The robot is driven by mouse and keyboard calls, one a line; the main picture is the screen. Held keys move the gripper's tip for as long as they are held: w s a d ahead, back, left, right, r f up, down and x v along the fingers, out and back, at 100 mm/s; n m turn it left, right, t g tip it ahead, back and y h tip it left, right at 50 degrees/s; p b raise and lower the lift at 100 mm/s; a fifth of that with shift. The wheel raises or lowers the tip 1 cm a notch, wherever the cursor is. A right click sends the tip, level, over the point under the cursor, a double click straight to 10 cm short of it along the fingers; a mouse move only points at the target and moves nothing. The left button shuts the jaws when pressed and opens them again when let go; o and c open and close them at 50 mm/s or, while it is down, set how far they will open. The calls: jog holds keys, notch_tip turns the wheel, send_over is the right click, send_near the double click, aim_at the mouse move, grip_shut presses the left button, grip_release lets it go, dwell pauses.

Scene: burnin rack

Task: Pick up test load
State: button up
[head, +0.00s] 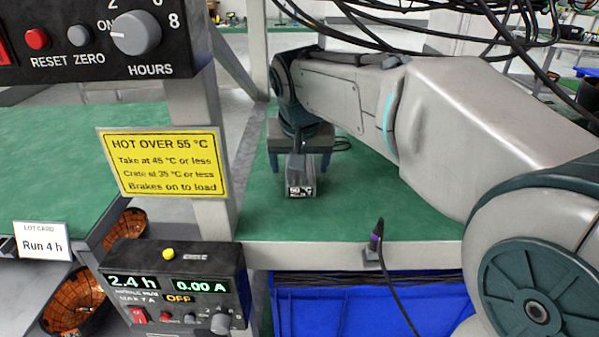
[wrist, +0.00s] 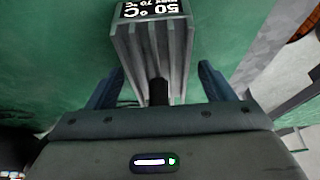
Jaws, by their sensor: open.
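The test load (head: 301,176) is a grey finned metal block on the green bench top, with a dark label reading 50 °C and a smaller max 70 line. In the wrist view the test load (wrist: 150,48) shows its fins, with the label at the top edge. My gripper (head: 299,160) is open above and around the back of the load. In the wrist view my gripper (wrist: 160,72) has one finger on each side of the block, with gaps visible. A dark post stands at the load's near end in the wrist view. I cannot tell the fingers' exact height.
A yellow sign (head: 163,163) says hot over 55 °C, take at 45 °C or less. A control box (head: 178,290) reads 2.4 h, 0.00 A, OFF. A black cable end (head: 377,236) stands at the bench front edge. A blue crate (head: 370,305) is below; cables hang above.

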jog(key=c, duration=1.2)
jog(key=shift+r, duration=0.15)
